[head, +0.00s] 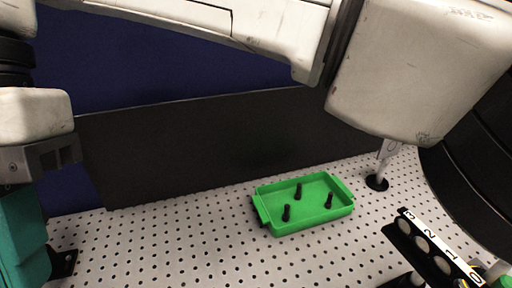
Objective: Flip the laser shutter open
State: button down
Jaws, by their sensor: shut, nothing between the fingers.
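I cannot pick out the laser shutter in the head view. At the left edge, my gripper (45,160) shows its pale body and dark grey lower parts. It sits right above or in front of a teal block (22,235), which is cut off by the picture's edge. I cannot tell whether they touch. The fingertips are not clearly visible, and nothing shows held. A black slotted foot (62,263) stands beside the teal block on the perforated board.
A green tray (262,211) with black pegs sits mid-board. A post in a round black base (377,183) stands behind it to the right. A numbered black holder (402,226) is at lower right. A dark panel (190,150) bounds the back. The left-centre board (160,240) is clear.

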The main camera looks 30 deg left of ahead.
jog(key=s+d+f, duration=0.4)
jog(key=s+f, duration=0.1)
jog(key=f, duration=0.3)
jog(key=shift+s+d, duration=0.3)
jog(key=shift+d, duration=0.05)
jog(key=s+d, duration=0.1)
jog(key=d, duration=0.1)
jog(key=s+d+b, duration=0.1)
jog(key=s+d, duration=0.1)
dwell(0.4)
jog(key=v, duration=1.1)
jog(key=shift+p, duration=0.4)
